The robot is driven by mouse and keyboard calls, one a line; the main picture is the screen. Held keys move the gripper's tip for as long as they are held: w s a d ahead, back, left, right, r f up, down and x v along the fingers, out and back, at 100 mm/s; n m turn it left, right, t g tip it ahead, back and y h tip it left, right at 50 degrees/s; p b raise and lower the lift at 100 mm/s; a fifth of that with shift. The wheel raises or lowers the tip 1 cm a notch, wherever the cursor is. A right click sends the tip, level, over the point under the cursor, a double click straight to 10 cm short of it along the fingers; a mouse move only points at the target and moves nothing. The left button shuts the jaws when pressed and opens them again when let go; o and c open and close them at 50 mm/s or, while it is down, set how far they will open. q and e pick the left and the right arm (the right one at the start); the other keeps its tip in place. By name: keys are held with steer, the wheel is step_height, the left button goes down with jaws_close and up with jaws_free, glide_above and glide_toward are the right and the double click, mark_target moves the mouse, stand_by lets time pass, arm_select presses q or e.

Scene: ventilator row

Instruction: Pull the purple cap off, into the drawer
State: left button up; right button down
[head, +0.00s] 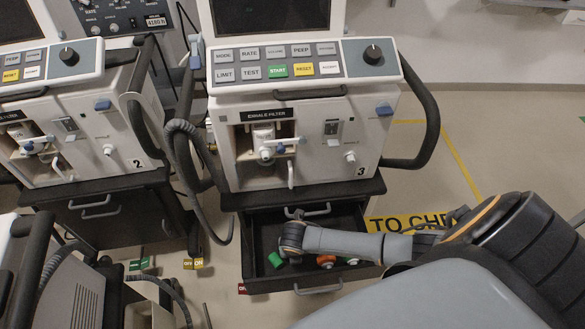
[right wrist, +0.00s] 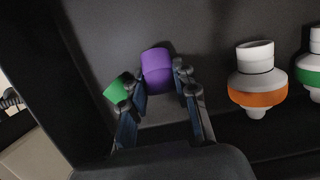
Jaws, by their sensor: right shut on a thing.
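The purple cap (right wrist: 157,70) is between the fingers of my right gripper (right wrist: 160,80) in the right wrist view. The gripper is shut on it, over the dark floor of the open drawer (head: 256,235). In the head view my right arm reaches into this drawer, below ventilator 3 (head: 300,130). There the wrist hides the purple cap and the fingertips. I cannot tell whether the cap touches the drawer floor. My left gripper is not in view.
A green piece (right wrist: 118,89) lies just left of the gripper, close to a finger. To the right are a white-and-orange filter (right wrist: 257,88) and a white-and-green one (right wrist: 311,70). Ventilator 2 (head: 75,125) stands at left. A grey hose (head: 178,150) hangs between the machines.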

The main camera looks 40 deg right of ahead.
steer(key=c, duration=1)
jaws_free()
steer(key=shift+o, duration=0.2)
steer(key=shift+r, duration=0.1)
steer(key=w+p+v, duration=0.1)
steer(key=p+v, duration=0.8)
steer(key=v, duration=1)
steer(key=shift+d+r+p, duration=0.3)
steer(key=shift+r, duration=0.2)
steer(key=shift+w, duration=0.1)
